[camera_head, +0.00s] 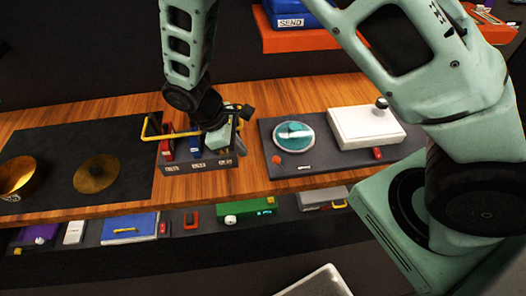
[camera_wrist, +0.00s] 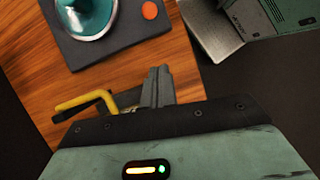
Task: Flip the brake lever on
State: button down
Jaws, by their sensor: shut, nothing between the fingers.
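A small dark lever box (camera_head: 200,167) sits on the wooden counter, with a red piece (camera_head: 167,148), a blue piece (camera_head: 195,146) and white labels on its front. The labels are too small to read, so I cannot tell which part is the brake lever. My gripper (camera_head: 237,148) is shut and empty at the right end of this box and hides part of it. In the wrist view its fingers (camera_wrist: 157,88) are together beside a yellow bar (camera_wrist: 85,102). I cannot tell whether they touch anything.
Right of the box, a dark panel (camera_head: 268,160) carries a turquoise dial (camera_head: 293,137), an orange button (camera_head: 276,159) and a white box (camera_head: 366,127). A black mat (camera_head: 50,145) with brass discs lies at left. A lower shelf holds several items.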

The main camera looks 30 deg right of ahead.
aim_at(279, 164)
jog(key=p+x, duration=0.1)
jog(key=x, duration=0.4)
jog(key=shift+d+p, duration=0.1)
jog(key=shift+p, duration=0.25)
jog(key=shift+s+d+r+p, duration=0.3)
jog(key=shift+d+p, duration=0.15)
jog(key=shift+d, duration=0.1)
jog(key=shift+s+d+r+p, duration=0.2)
jog(key=shift+s+d+p, duration=0.15)
jog(key=shift+d, duration=0.2)
jog(key=shift+s+d+f+p, duration=0.1)
jog(key=shift+s+d+p, duration=0.2)
jog(key=shift+d, duration=0.25)
jog(key=shift+w+d, duration=0.1)
jog(key=shift+w, duration=0.05)
